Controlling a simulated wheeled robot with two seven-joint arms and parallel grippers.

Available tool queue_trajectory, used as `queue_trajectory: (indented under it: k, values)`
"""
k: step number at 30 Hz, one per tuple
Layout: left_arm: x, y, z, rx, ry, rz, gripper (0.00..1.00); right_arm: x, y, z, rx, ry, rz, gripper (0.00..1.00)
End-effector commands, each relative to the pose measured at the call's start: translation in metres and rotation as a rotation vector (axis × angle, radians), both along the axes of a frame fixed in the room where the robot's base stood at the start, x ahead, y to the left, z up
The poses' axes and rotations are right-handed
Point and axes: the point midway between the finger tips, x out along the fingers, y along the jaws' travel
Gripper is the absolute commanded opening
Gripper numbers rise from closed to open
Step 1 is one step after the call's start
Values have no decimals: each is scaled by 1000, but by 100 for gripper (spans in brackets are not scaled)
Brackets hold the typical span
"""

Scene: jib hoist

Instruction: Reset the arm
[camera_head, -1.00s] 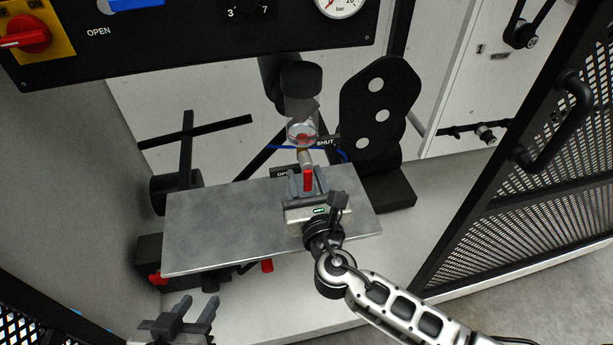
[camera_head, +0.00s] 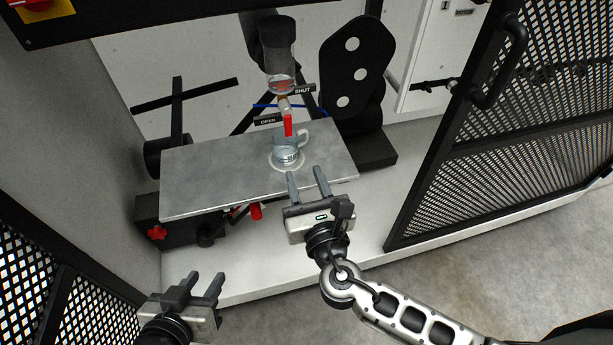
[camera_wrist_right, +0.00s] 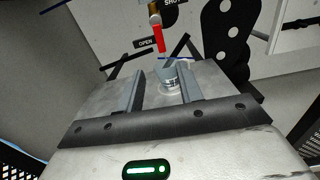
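My right gripper (camera_head: 307,184) is open and empty, in front of the near right edge of the metal table (camera_head: 210,180). Its fingers point toward a glass mug (camera_head: 288,148), which stands upright on a pale ring on the table, under a red-handled valve (camera_head: 288,124). The mug and valve also show beyond the fingers in the right wrist view. The red handle hangs down between the "OPEN" and "SHUT" labels. My left gripper (camera_head: 204,286) is open and empty at the lower left, below the table.
A mesh door (camera_head: 480,140) stands open at the right, with another mesh panel (camera_head: 60,290) at the lower left. A black bracket with holes (camera_head: 350,75) stands behind the table. Red knobs (camera_head: 256,211) sit under its front edge. The table's left part is bare.

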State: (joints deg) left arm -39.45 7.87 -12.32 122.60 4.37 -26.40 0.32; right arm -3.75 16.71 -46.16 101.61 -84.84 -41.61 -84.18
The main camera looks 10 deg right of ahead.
Motion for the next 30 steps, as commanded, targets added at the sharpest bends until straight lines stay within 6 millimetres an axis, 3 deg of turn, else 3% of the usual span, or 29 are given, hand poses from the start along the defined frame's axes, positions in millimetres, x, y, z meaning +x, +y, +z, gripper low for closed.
queue_trajectory:
  k: [11,14,17,18,22,24,30]
  values:
    - [3,0,3,0,-10,-1,36,0,-1,0,8,3,-4,36]
    - [4,0,4,1,-12,-1,36,0,-14,1,127,41,-64,36]
    - [4,0,4,1,-12,-1,36,-6,-49,-2,459,136,-233,36]
    - [4,0,4,1,-12,-1,36,-12,-67,-7,645,182,-334,36]
    - [4,0,4,1,-12,-1,36,-50,-121,-30,1288,300,-723,36]
    - [4,0,4,1,-12,-1,36,-73,-135,-40,1548,329,-902,36]
    - [4,0,4,1,-11,-1,36,-127,-146,-52,2028,352,-1297,36]
